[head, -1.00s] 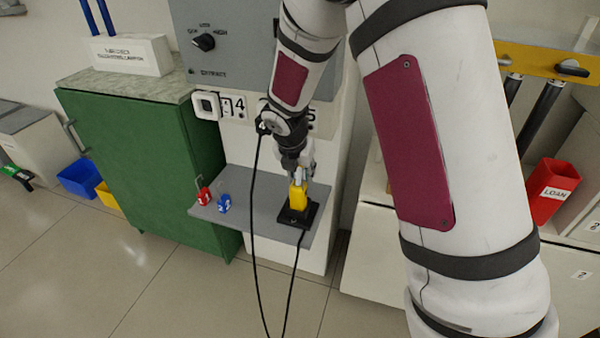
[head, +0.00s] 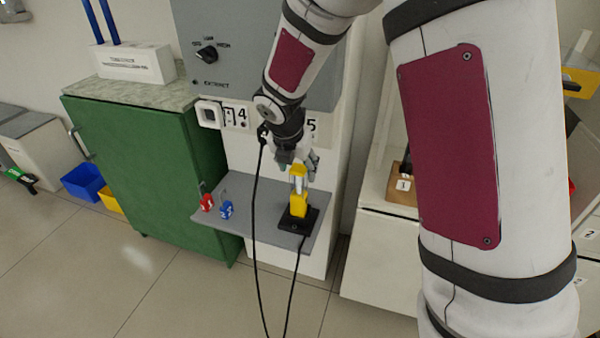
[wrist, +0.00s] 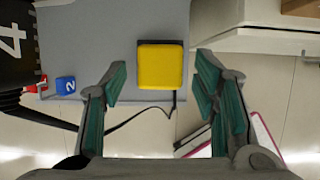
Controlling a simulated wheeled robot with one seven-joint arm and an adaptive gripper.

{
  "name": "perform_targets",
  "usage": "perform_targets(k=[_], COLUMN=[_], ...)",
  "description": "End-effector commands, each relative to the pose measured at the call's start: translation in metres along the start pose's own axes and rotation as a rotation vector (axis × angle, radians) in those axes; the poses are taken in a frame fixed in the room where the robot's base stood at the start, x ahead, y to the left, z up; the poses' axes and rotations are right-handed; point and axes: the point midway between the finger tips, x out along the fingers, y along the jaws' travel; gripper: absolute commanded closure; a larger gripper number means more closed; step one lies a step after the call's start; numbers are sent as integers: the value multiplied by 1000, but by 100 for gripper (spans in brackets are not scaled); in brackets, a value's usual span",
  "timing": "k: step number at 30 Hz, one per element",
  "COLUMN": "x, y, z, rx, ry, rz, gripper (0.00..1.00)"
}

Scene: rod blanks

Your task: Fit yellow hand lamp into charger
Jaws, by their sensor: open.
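The yellow hand lamp (head: 298,198) stands upright in the black charger (head: 284,222) on the grey shelf. Its clear and grey upper part shows above the yellow body. In the wrist view the lamp (wrist: 161,66) is seen from above as a yellow square, with a thin dark edge of the charger beside it. My gripper (head: 301,164) is just above the lamp, apart from it or nearly so. In the wrist view my gripper (wrist: 163,98) has its fingers spread wide, with nothing between the tips but the view of the lamp beyond.
A black cable hangs in front of the shelf. A green cabinet (head: 150,175) is at the left. A grey panel is above.

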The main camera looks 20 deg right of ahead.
Motion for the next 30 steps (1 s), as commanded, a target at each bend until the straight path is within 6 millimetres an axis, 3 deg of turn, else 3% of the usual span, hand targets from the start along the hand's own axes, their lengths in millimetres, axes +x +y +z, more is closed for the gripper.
perform_targets(k=[1,6,19,23,26,30], x=[-13,-38,-57,-88,-123,-170], y=[0,0,-6,-32,-66,-116], z=[1,1,0,-1,-9,-34], rx=[0,0,45,259,538,965], ry=[-2,-1,0,0,5,23], rz=[2,1,-5,-25,-50,-91], gripper=[46,46,46,46,46,46])
